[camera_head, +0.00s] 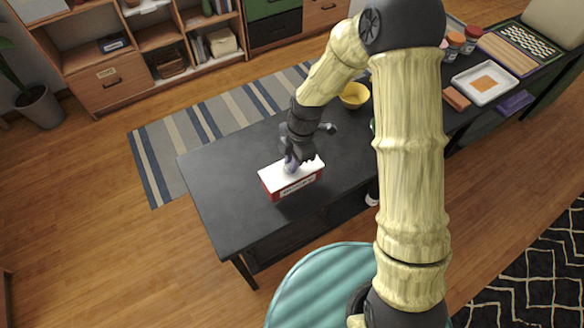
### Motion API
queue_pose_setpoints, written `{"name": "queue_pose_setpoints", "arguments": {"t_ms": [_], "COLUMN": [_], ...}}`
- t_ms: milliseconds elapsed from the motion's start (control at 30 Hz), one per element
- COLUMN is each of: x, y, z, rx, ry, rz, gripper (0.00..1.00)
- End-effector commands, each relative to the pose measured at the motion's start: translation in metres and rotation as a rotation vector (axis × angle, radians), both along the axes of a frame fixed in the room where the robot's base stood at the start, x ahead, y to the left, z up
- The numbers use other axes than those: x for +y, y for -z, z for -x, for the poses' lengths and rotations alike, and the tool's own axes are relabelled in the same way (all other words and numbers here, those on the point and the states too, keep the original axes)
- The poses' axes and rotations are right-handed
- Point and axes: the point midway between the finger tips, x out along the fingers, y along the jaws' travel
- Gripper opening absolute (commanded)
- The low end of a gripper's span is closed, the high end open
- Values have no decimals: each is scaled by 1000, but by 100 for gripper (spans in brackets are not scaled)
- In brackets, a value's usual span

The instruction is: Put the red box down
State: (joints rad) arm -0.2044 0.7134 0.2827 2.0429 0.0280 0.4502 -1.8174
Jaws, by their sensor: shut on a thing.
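The red box (289,187) has a white top and a white label on its front side. It is at the left part of the dark table (217,190). My gripper (296,163) is over the box, pointing down, and is shut on it at its top. The arm hides part of the box's back edge. I cannot tell from this one view whether the box's underside touches the table or is a little above it.
A yellow bowl (354,96) stands behind my arm. Jars (456,41), a white tray (485,83) and a purple item (516,103) are at the table's right. The table's left end is clear. A teal round seat (320,290) is in front.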

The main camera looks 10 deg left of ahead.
Motion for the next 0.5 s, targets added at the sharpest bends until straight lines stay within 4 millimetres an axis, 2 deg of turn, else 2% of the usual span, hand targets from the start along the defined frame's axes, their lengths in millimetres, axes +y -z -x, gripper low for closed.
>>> {"name": "queue_pose_setpoints", "arguments": {"t_ms": [233,500], "x": [1,1], "y": [2,34], "z": [0,1], "rx": [0,0], "ry": [-1,-2], "rz": [0,0], "gripper": [0,0]}}
